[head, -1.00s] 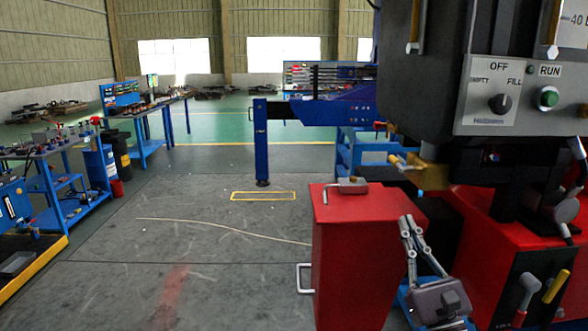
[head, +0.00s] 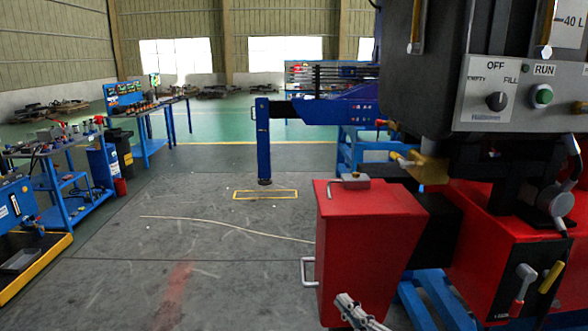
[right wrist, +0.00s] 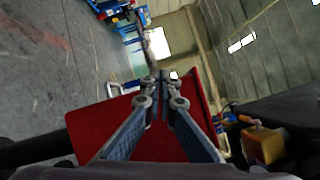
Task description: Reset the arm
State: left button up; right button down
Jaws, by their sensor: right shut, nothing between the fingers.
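My right gripper (head: 352,310) shows at the bottom edge of the head view, in front of the lower part of the red box (head: 365,235). Only its fingers show there, close together. In the right wrist view my right gripper (right wrist: 162,76) has its fingertips together with nothing between them, and the red box (right wrist: 90,130) lies behind the fingers. My left gripper is not in view.
A grey control panel (head: 500,95) with a black knob and green button hangs at the right. Red machinery (head: 500,240) with levers stands below it. A blue crane stand leg (head: 263,145) stands farther off. Workbenches (head: 60,150) line the left.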

jog(key=s+f+n+g+h, duration=0.2)
jog(key=s+f+n+g, duration=0.1)
jog(key=s+f+n, duration=0.4)
jog(key=s+f+n+g+h, duration=0.2)
jog(key=s+f+n+g, duration=0.25)
jog(key=f, duration=0.45)
jog(key=s+d+f+n+g+h, duration=0.3)
jog(key=s+d+f, duration=0.15)
jog(key=s, duration=0.45)
jog(key=s+d+f+n+g+h, duration=0.25)
jog(key=s+d+f, duration=0.2)
jog(key=s, duration=0.35)
jog(key=s+d+f+n+g, duration=0.1)
jog(key=s+f, duration=0.1)
jog(key=f, duration=1.2)
jog(key=s+f, duration=0.2)
jog(key=f, duration=1.2)
jog(key=s+d+f+g, duration=0.1)
jog(key=s+d+f, duration=0.2)
jog(key=s+f, duration=1.1)
jog(key=shift+s+f+g, duration=0.2)
jog(key=shift+s+g, duration=0.1)
jog(key=shift+s, duration=0.6)
